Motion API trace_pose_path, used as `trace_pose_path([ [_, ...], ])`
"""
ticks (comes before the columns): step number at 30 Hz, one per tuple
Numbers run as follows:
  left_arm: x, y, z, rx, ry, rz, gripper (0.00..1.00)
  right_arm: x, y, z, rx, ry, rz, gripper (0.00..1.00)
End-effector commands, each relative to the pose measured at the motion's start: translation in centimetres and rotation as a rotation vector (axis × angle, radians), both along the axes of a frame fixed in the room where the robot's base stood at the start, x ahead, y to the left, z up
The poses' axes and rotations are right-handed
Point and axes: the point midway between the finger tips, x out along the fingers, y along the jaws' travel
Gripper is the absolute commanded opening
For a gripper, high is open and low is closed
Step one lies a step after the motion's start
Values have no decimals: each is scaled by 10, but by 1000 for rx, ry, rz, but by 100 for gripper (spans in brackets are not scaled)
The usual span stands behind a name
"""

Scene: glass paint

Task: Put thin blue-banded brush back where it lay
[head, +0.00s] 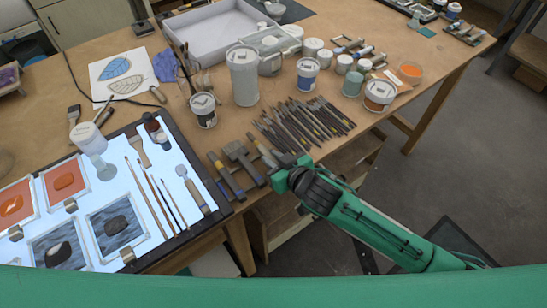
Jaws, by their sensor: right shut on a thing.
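My right gripper (284,168) is at the table's front edge, just right of several wide flat brushes (241,160) and below a row of thin dark-handled brushes (306,117). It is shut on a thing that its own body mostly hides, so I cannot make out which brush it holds. Several thin brushes (158,195) lie side by side on the lit panel (140,185) at the left. My left gripper is not in view.
Paint jars (203,109), a tall white container (243,75) and more pots (379,95) stand behind the brushes. A grey tray (210,35) is at the back. Framed glass pieces (115,225) lie on the panel. Bare wood (180,120) shows between panel and jars.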

Motion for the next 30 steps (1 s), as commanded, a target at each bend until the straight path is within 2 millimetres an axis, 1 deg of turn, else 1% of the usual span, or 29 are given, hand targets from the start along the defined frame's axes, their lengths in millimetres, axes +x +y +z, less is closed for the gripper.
trace_pose_path([
  [1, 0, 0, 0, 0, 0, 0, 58, 0, 0, 0, 1, -1, 0, 0],
  [2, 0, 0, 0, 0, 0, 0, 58, 0, 0, 0, 1, -1, 0, 25],
  [3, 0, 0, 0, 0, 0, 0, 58, 0, 0, 0, 1, -1, 0, 33],
  [5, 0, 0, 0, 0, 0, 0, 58, 0, 0, 0, 1, -1, 0, 45],
  [13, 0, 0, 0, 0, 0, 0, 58, 0, 0, 0, 0, 0, 0, 45],
  [17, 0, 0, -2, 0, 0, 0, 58, -4, -3, 1, 1, 0, 0, 45],
  [20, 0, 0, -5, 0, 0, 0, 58, -12, -10, 5, 2, -1, 0, 45],
  [23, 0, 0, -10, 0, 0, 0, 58, -25, -19, 10, 1, -1, 1, 45],
  [30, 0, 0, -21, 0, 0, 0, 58, -62, -45, 29, 0, 0, 1, 45],
])
